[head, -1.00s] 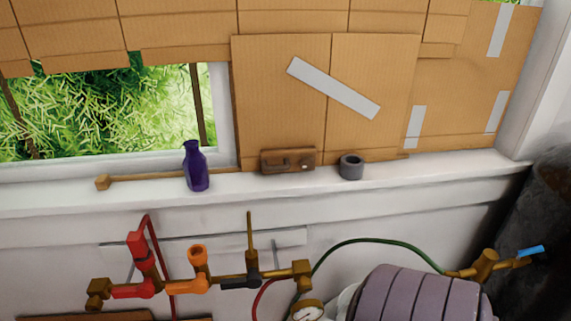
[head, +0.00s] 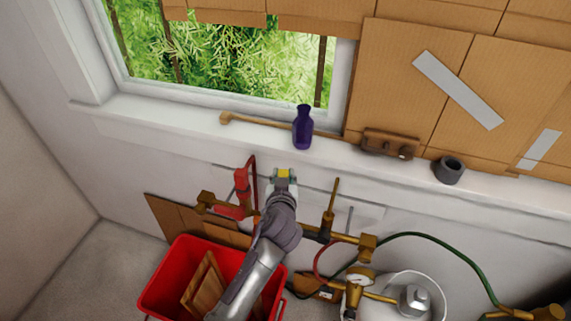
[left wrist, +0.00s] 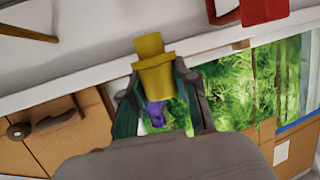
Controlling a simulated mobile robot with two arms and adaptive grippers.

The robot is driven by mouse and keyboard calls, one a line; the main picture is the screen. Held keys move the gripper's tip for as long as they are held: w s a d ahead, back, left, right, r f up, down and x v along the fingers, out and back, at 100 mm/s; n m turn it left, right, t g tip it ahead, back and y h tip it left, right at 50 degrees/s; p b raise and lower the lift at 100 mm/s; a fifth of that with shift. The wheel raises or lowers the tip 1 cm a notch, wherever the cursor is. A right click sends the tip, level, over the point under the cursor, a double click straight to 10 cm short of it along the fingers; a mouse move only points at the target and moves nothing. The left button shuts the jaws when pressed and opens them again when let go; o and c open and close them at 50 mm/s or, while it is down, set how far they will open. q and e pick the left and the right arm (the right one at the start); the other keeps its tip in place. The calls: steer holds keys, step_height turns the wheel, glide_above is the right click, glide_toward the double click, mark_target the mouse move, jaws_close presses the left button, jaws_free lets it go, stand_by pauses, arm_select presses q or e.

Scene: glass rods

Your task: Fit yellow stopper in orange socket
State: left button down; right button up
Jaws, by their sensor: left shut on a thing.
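My left gripper (head: 284,180) is raised in front of the wall, just below the window sill. It is shut on the yellow stopper (head: 284,173). In the left wrist view the stopper (left wrist: 152,62) is a stepped cylinder, wide where the fingers (left wrist: 155,80) hold it and narrower beyond. The orange socket is almost wholly hidden behind my left arm in the head view; only a sliver of orange (head: 257,218) shows. My right gripper is not in view.
A brass rod (head: 331,195) rises to the right. A purple bottle (head: 302,130) stands on the sill (head: 170,118) behind. A red bin (head: 170,280) is below my arm.

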arm_select(q)
steer(key=shift+w+d, duration=0.1)
steer(key=shift+d, duration=0.05)
step_height(320, 180, down, 5)
steer(key=b, duration=0.3)
steer(key=shift+r+b, duration=0.2)
steer(key=shift+b, duration=0.2)
steer(key=shift+f+b, duration=0.4)
steer(key=shift+f, duration=0.2)
steer(key=shift+s, duration=0.2)
stand_by(0.5)
steer(key=shift+f+b, duration=0.55)
steer(key=shift+b, duration=0.3)
steer(key=c, duration=1.2)
jaws_free()
steer(key=shift+o, duration=0.2)
